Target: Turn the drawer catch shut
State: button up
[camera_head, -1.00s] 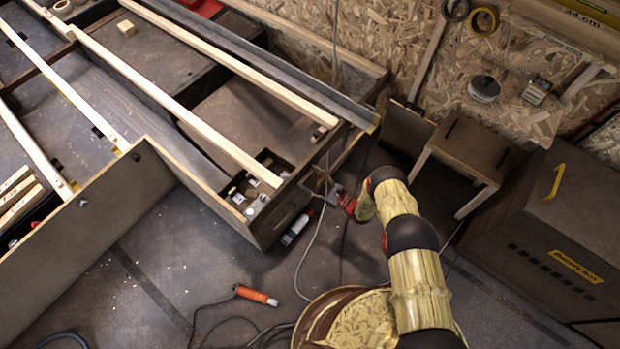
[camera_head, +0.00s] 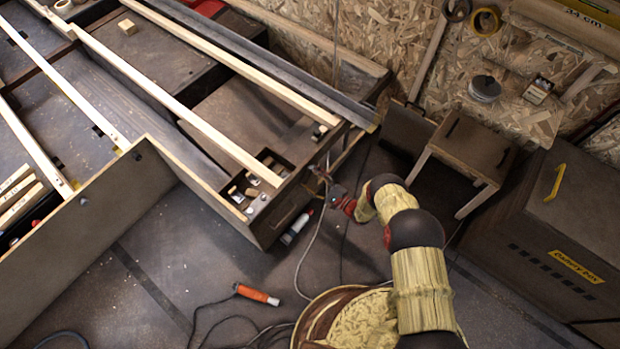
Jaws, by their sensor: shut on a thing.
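The drawer front (camera_head: 287,217) is the dark end panel of the long wooden bench unit, with a narrow slot-like handle in it. My gripper (camera_head: 320,175) is at the upper right corner of this front, reaching in from the right. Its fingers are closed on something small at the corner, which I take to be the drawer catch. The catch itself is too small and too covered by the fingers to make out, so I cannot tell how it is turned.
A divided tray with small items (camera_head: 257,185) sits behind the front. A cable hangs near my gripper. A white and red tube (camera_head: 297,226) and an orange-handled tool (camera_head: 257,294) lie on the floor. A stool (camera_head: 463,150) and a dark box (camera_head: 550,240) stand right.

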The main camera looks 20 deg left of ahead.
jog(key=n, duration=0.3)
jog(key=shift+s+f+n, duration=0.1)
jog(key=shift+n, duration=0.2)
jog(key=shift+f+n, duration=0.1)
jog(key=shift+n, duration=1.7)
